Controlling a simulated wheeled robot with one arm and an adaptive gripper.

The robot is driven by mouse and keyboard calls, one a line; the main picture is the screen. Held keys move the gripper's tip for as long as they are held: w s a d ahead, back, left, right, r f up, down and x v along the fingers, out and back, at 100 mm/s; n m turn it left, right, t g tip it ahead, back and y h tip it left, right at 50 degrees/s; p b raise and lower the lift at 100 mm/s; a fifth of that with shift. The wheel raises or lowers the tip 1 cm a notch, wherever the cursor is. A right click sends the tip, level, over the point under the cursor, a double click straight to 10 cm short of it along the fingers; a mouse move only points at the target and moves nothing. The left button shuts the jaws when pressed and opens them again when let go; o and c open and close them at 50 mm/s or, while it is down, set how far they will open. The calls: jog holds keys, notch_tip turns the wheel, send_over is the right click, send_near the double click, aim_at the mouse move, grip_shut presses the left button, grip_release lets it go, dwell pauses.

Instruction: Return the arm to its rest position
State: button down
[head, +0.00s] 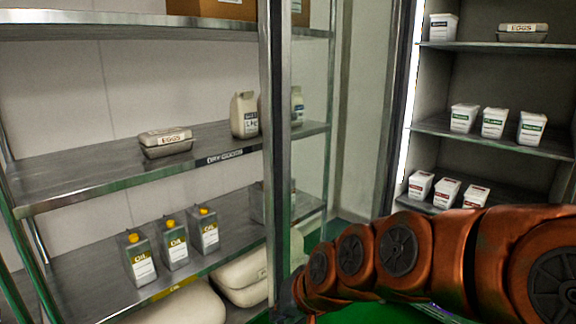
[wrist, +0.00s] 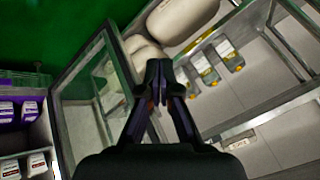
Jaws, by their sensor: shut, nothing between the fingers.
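My orange arm (head: 400,256) reaches in from the lower right of the head view, low in front of the shelving. Its end is hidden at the bottom of that view. In the wrist view my gripper (wrist: 158,66) shows dark fingers with the tips together, shut and empty. The fingertips appear apart from the shelves and everything on them. The wrist view is turned over, so the shelves show upside down.
A metal shelf rack (head: 82,183) holds an egg carton (head: 166,142), jugs (head: 244,114) and oil cans (head: 139,259), with pale sacks (head: 243,277) below. A post (head: 275,150) stands in front. White tubs (head: 493,123) fill a lit cabinet at right. Green floor (wrist: 50,30) is open.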

jog(key=s+d+f+g+h, duration=0.3)
jog(key=s+d+f+g, duration=0.1)
jog(key=s+d, duration=0.7)
jog(key=s+d+f+g+h, duration=0.2)
jog(key=s+d+f+g, duration=0.2)
jog(key=s+d, duration=0.65)
notch_tip(320, 180, up, 27)
jog(key=s+a+t+p, duration=0.1)
jog(key=s+p, duration=0.1)
jog(key=p, duration=2.3)
jog(key=shift+a+m, duration=0.4)
jog(key=shift+f, duration=0.15)
